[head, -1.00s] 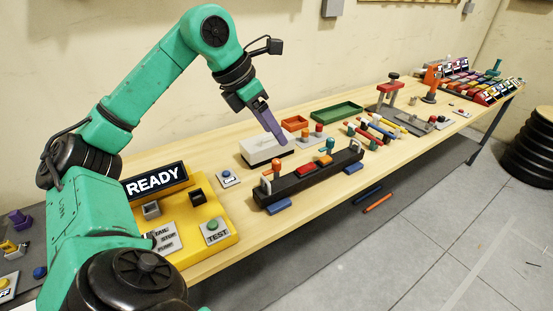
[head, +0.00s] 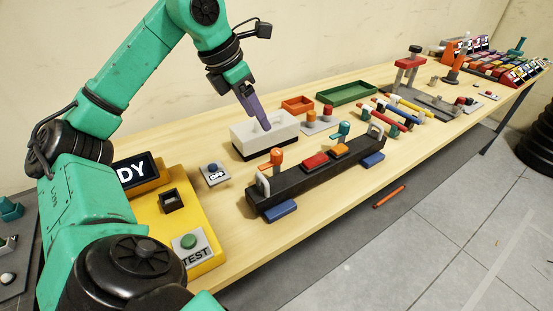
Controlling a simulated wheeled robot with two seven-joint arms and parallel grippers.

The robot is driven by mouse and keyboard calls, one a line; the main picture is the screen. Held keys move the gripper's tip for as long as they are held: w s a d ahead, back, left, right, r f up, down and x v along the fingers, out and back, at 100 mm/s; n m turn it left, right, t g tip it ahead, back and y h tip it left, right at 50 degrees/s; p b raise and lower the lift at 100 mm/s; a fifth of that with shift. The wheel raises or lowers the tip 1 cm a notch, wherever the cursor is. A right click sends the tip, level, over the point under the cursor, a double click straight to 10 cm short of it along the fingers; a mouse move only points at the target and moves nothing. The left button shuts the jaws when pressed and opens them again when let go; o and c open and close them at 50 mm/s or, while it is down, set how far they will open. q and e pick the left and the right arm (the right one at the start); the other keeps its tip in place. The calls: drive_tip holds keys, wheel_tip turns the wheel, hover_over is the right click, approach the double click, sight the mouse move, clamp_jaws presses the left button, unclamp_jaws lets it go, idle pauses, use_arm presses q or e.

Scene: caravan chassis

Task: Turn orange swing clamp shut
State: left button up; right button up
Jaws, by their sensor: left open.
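The orange swing clamp (head: 276,157) stands upright at the left end of the long black chassis (head: 310,183). Its short arm seems to point toward the lower left; whether it is over a part is hard to tell. A similar teal clamp (head: 343,131) stands farther along the chassis. My left gripper (head: 265,128) points down with purple fingers, above or in front of the white block (head: 280,128), behind the orange clamp and apart from it. It holds nothing visible. My right gripper is out of view.
The chassis carries a red block (head: 315,161), an orange block (head: 339,150) and upright grey handles at its ends. A yellow control box (head: 205,262) with a green button is at the left. Orange (head: 297,104) and green (head: 347,92) trays lie behind.

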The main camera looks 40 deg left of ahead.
use_arm(q)
drive_tip(key=b, duration=0.2)
approach(276, 151)
drive_tip(key=x, duration=0.3)
drive_tip(key=shift+s, duration=0.15)
drive_tip(key=x, duration=0.7)
drive_tip(key=shift+w+f, duration=0.15)
drive_tip(key=shift+w, duration=0.1)
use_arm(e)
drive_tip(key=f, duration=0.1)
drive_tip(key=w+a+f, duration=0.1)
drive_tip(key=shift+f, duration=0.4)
use_arm(q)
drive_tip(key=shift+c, duration=0.3)
clamp_jaws()
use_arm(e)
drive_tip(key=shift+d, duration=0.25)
